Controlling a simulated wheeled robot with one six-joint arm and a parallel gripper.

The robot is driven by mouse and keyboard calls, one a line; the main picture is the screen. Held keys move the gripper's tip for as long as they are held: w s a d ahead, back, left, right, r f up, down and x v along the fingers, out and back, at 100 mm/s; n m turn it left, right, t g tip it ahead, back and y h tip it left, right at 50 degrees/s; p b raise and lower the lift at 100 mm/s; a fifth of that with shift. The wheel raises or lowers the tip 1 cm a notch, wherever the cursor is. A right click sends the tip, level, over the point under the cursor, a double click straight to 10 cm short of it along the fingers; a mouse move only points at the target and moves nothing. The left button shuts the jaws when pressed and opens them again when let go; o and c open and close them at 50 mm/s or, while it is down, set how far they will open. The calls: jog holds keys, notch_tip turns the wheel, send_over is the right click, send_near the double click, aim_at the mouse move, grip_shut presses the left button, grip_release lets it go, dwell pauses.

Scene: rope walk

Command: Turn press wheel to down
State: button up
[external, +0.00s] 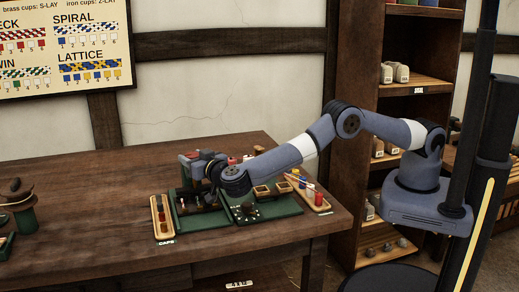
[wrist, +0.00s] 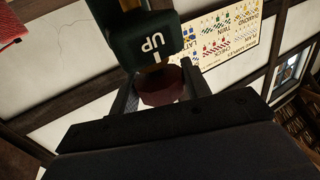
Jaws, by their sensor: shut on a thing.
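My gripper (wrist: 158,82) shows at the middle of the wrist view, with its two fingers on either side of a dark red round piece, which I take to be the press wheel (wrist: 160,92). The fingers are shut on it. A dark block (wrist: 135,35) marked "UP" is just beyond the wheel, with its lettering upside down. In the external view my gripper (external: 212,174) is at the press (external: 190,158), which stands on a green base on the table. The wheel is hidden there by my gripper and wrist.
The wooden table (external: 95,200) has bare room left of the press. A long tray labelled "CAPS" (external: 155,206) lies left of the green base. Shelves stand behind my arm.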

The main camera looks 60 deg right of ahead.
jog(key=shift+r+m+h, duration=0.15)
jog(key=shift+m+h, duration=0.15)
jog(key=shift+h, duration=0.1)
dwell(0.3)
jog(key=o, duration=1)
jog(key=b+v, duration=0.2)
jog(key=v, duration=0.8)
jog(key=shift+s+a, duration=0.15)
jog(key=shift+s, duration=0.2)
